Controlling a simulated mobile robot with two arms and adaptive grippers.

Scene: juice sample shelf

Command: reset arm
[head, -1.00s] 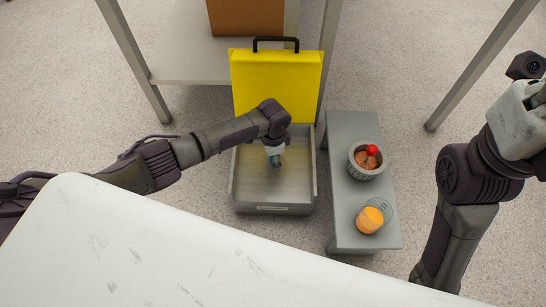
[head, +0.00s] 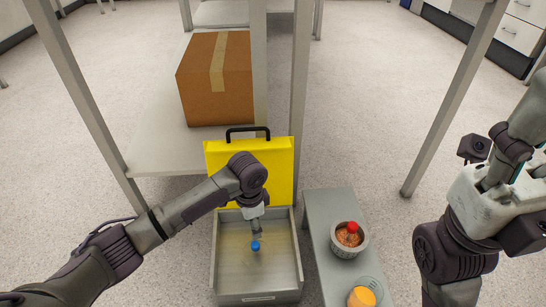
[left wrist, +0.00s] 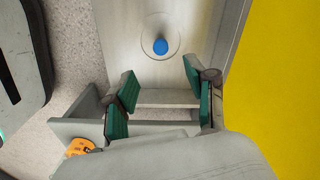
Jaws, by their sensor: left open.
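My left gripper (head: 256,232) hangs over the open grey tray (head: 228,293) in the head view, pointing down. A small round blue-topped item (head: 255,246) is in the tray, just below the gripper. In the left wrist view the two green-padded fingers (left wrist: 160,98) are spread wide with nothing between them. The blue item (left wrist: 160,47) lies beyond the fingertips, apart from them. My right arm is at the right edge of the head view; its fingers do not show.
A yellow case (head: 270,172) with a black handle stands behind the tray. A grey bench (head: 325,212) at right holds a bowl with a red-topped item (head: 348,239) and an orange cup (head: 361,297). A cardboard box (head: 214,80) sits on a shelf behind.

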